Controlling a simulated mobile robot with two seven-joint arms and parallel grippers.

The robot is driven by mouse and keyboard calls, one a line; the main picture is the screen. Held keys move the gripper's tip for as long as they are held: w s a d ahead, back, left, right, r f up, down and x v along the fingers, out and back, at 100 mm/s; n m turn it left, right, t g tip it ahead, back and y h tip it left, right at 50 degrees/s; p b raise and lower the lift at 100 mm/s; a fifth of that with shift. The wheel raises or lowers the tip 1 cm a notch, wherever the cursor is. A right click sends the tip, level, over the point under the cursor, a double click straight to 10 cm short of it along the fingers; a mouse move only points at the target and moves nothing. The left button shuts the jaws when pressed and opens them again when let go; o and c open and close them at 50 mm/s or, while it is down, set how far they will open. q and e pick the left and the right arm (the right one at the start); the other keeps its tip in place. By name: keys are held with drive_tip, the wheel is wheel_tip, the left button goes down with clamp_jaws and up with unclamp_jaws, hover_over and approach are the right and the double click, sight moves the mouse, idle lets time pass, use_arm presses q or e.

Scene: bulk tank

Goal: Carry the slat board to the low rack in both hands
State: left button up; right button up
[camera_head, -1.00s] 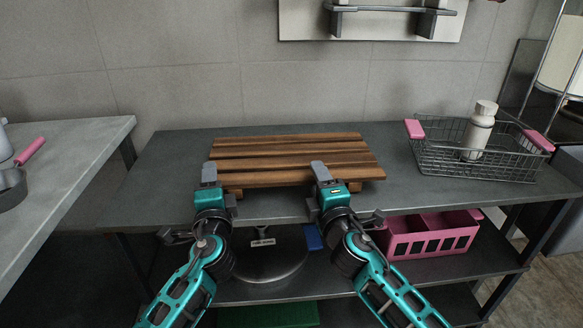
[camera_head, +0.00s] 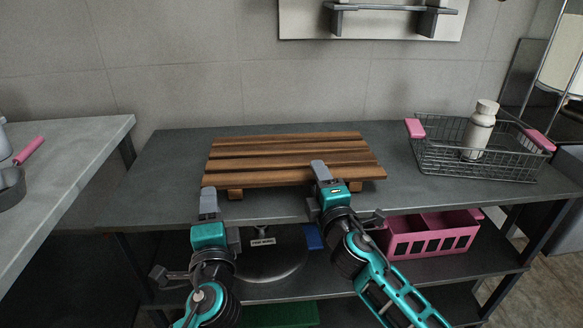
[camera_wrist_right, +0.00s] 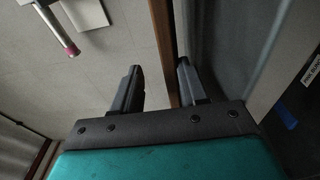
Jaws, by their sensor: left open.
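The brown wooden slat board (camera_head: 290,160) lies on its feet on the grey worktop, in the middle of the head view. My left gripper (camera_head: 208,204) is open and empty, just in front of the board's front left corner and apart from it. My right gripper (camera_head: 319,171) is at the board's front edge, right of the middle, with a finger over the top. In the right wrist view the right gripper's fingers (camera_wrist_right: 160,75) stand apart. A brown strip of the board (camera_wrist_right: 161,40) runs between them, with a visible gap beside the left finger.
A wire basket (camera_head: 475,165) with pink handles and a white bottle (camera_head: 480,130) stands to the right. A pink crate (camera_head: 432,236) and a round scale (camera_head: 268,262) are on the shelf below. Another counter (camera_head: 75,170) is at left. The worktop's left end is clear.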

drive_tip(key=f, duration=0.1)
drive_tip(key=s+f, duration=0.1)
drive_tip(key=f, duration=0.1)
drive_tip(key=shift+s+f+g, duration=0.15)
drive_tip(key=shift+f+g, duration=0.15)
use_arm(q)
drive_tip(key=shift+w+f, duration=0.15)
drive_tip(key=shift+w, duration=0.1)
use_arm(e)
drive_tip(key=s+d+r, duration=0.1)
drive_tip(key=s+r, duration=0.2)
drive_tip(key=s, duration=0.3)
drive_tip(key=shift+s+d, duration=0.3)
use_arm(q)
drive_tip(key=shift+s, duration=0.1)
